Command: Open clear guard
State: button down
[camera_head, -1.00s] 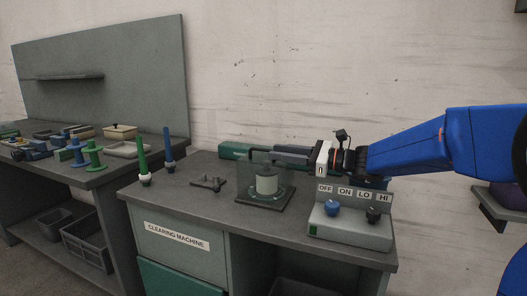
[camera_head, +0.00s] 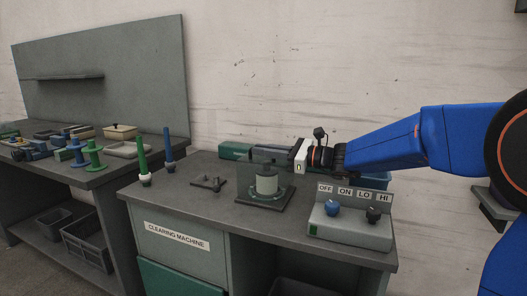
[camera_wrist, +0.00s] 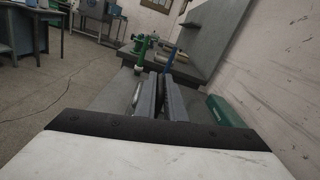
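The clear guard (camera_head: 247,172) is a see-through grey panel around a pale cylinder (camera_head: 267,184) on a dark square base. It looks upright and lowered around the cylinder. My gripper (camera_head: 258,151) reaches in from the right at about the height of the guard's top, its fingers pointing left. In the wrist view its two grey fingers (camera_wrist: 161,90) lie close together with a narrow dark gap. I cannot tell whether they touch the guard or only pass behind it.
A control box (camera_head: 348,228) with blue and black knobs stands at the front right, under an OFF/ON/LO/HI sign. A green case (camera_head: 236,150) lies behind the guard. A small dark fixture (camera_head: 209,183) and green and blue spindles (camera_head: 168,150) stand to the left.

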jog(key=shift+w+d+r+m, duration=0.2)
jog(key=shift+w+r+m, duration=0.15)
jog(key=shift+w, duration=0.2)
jog(key=w+r+m, duration=0.1)
jog(key=w, duration=0.1)
jog(key=w+d+r+m, duration=0.1)
jog(key=w, duration=0.1)
jog(key=w+d+r+m, duration=0.1)
jog(key=w, duration=0.1)
jog(key=shift+w+d+m, duration=0.1)
jog(key=shift+d+m, duration=0.05)
jog(key=shift+m, duration=0.2)
jog(key=w+d+f+m, duration=0.3)
jog(key=w+m, duration=0.2)
jog(key=w, duration=0.5)
jog(key=w+d+f+m, duration=0.4)
jog(key=w, duration=0.6)
jog(key=shift+d+m, duration=0.15)
jog(key=shift+m, duration=0.25)
